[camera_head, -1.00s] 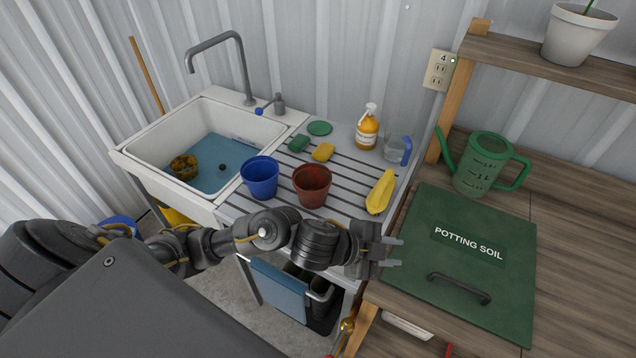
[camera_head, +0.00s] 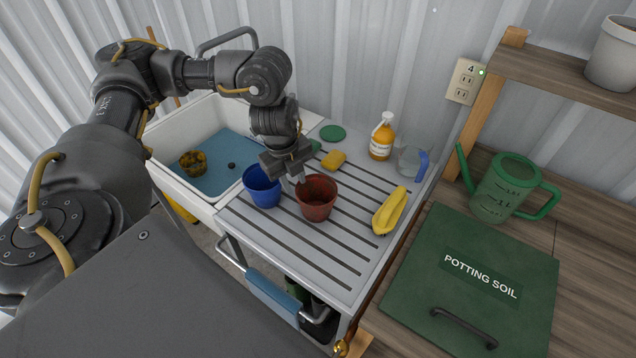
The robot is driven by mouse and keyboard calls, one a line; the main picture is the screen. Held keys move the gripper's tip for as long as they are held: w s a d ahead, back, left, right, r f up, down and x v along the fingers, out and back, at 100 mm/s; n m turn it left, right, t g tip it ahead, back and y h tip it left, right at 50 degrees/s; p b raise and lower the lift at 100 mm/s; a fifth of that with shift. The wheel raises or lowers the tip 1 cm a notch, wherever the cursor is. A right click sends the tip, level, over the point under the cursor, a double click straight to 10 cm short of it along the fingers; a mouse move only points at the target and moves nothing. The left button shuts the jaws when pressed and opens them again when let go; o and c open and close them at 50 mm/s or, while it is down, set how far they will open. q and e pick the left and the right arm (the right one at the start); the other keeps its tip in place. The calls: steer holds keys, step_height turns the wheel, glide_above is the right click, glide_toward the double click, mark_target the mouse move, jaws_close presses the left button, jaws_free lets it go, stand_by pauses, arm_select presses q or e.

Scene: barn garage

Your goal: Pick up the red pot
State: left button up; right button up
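The red pot (camera_head: 317,201) stands upright on the grey slatted drainboard, with its open top facing up. My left gripper (camera_head: 295,181) points down from above at the red pot's left rim, between it and the blue pot (camera_head: 262,188). Pale fingertips show close to the rim, but I cannot tell whether they touch it or how far apart they are. The red pot still rests on the drainboard. My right gripper is not in view.
A white sink (camera_head: 178,178) lies left of the drainboard (camera_head: 290,243). A yellow scoop-like item (camera_head: 388,212), yellow sponge (camera_head: 334,160), orange bottle (camera_head: 382,138) and clear jug (camera_head: 410,161) surround the pots. A green potting soil lid (camera_head: 430,270) and watering can (camera_head: 503,189) are right.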

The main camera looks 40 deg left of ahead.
mark_target(298, 192)
arm_select(q)
steer(key=f, duration=0.5)
steer(key=shift+w+d+f+b, duration=0.2)
steer(key=shift+w+f+b, duration=0.1)
steer(key=shift+w, duration=0.1)
steer(key=shift+w+d+f+p, duration=0.1)
steer(key=shift+f+p, duration=0.25)
steer(key=shift+f, duration=0.95)
steer(key=shift+w+d+f+p, duration=0.1)
steer(key=shift+f+p, duration=0.25)
steer(key=shift+f, duration=0.9)
jaws_close()
